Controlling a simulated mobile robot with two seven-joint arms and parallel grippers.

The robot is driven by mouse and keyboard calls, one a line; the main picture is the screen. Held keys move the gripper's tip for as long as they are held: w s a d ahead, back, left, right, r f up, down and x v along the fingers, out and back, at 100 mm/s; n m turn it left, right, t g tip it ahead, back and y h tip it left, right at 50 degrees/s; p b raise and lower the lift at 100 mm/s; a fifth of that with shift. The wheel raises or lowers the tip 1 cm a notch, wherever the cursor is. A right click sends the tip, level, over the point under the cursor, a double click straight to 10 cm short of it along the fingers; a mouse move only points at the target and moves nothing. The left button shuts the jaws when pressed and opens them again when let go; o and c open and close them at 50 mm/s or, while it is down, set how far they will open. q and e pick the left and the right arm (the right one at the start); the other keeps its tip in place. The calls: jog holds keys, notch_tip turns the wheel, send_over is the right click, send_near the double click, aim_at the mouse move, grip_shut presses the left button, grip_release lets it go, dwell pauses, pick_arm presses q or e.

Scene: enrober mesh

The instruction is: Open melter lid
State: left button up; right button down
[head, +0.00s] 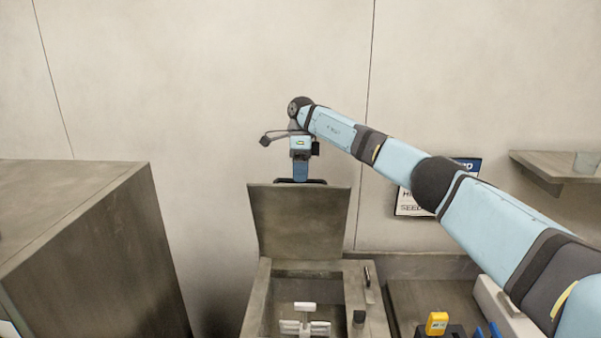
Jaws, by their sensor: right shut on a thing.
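The melter lid (300,222) stands raised, nearly upright, at the back of the melter (254,303). The melter's well lies open in front of it, with a white stirrer-like part (304,325) inside. My right gripper (301,180) is at the lid's top edge, shut on the dark lid handle there. The fingertips and most of the handle are hidden by the gripper body. My left gripper is not in view.
A large brown cabinet (90,250) stands at the left. Right of the melter is a counter (420,300) with a yellow device (437,323) and blue-handled items. A wall shelf (550,170) holds a cup (586,162). A sign (409,205) is partly behind my right arm.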

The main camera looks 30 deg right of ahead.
jog(key=shift+d+f, duration=0.15)
jog(key=shift+f, duration=0.45)
jog(key=c, duration=1.5)
grip_release()
jog(key=o, duration=0.4)
jog(key=shift+w+d+f, duration=0.1)
jog(key=shift+w+f, duration=0.1)
jog(key=shift+w, duration=0.05)
jog(key=shift+c, duration=0.2)
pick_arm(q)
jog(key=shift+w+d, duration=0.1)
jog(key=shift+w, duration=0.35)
pick_arm(e)
jog(key=v, duration=0.8)
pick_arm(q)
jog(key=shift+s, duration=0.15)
pick_arm(e)
jog(key=shift+w+f, duration=0.1)
